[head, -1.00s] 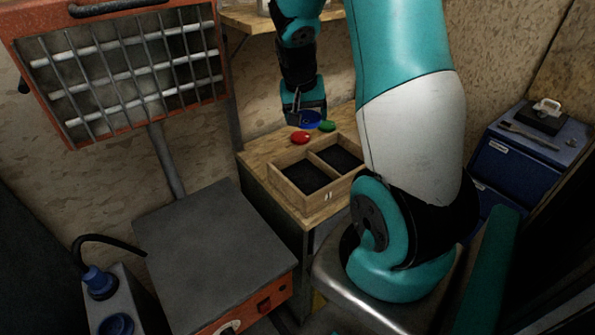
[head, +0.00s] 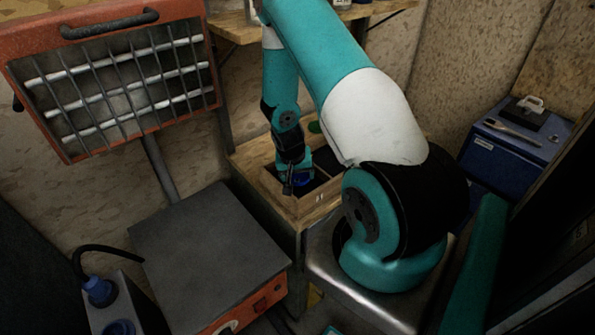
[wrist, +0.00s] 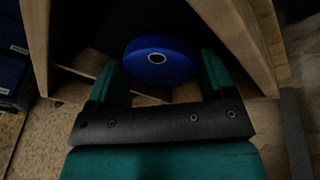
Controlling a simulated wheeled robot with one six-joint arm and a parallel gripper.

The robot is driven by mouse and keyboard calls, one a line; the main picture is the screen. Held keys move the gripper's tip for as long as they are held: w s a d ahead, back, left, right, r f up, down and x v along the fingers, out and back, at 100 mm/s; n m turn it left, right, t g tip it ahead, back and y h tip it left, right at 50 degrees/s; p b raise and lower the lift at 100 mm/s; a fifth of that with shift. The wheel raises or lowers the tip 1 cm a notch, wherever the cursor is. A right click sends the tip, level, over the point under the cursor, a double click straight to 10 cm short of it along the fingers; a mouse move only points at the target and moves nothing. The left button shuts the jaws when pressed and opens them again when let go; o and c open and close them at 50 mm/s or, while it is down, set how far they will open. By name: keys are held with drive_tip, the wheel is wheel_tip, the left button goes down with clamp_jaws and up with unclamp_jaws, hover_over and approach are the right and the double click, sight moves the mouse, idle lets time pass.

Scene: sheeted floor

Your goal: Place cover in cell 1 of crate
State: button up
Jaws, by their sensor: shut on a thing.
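The blue round cover (head: 303,180) has a hole in its middle. It also shows in the wrist view (wrist: 150,62) between the two fingers. My gripper (head: 293,184) is shut on it and points down at the left, nearer cell of the crate. The wooden crate (head: 308,208) has two dark-floored cells; its wall also shows in the wrist view (wrist: 232,30). The cover is low at that left cell; I cannot tell whether it touches the floor. My arm hides part of the right cell. Two small pale marks are on the crate's front wall.
A grey-topped box (head: 205,240) stands front left below an orange-framed lamp panel (head: 115,80). A blue toolbox (head: 500,160) is at right.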

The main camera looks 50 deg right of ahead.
drive_tip(key=shift+f+b, duration=0.65)
drive_tip(key=o, duration=0.9)
drive_tip(key=shift+c, duration=0.2)
drive_tip(key=shift+a, duration=0.1)
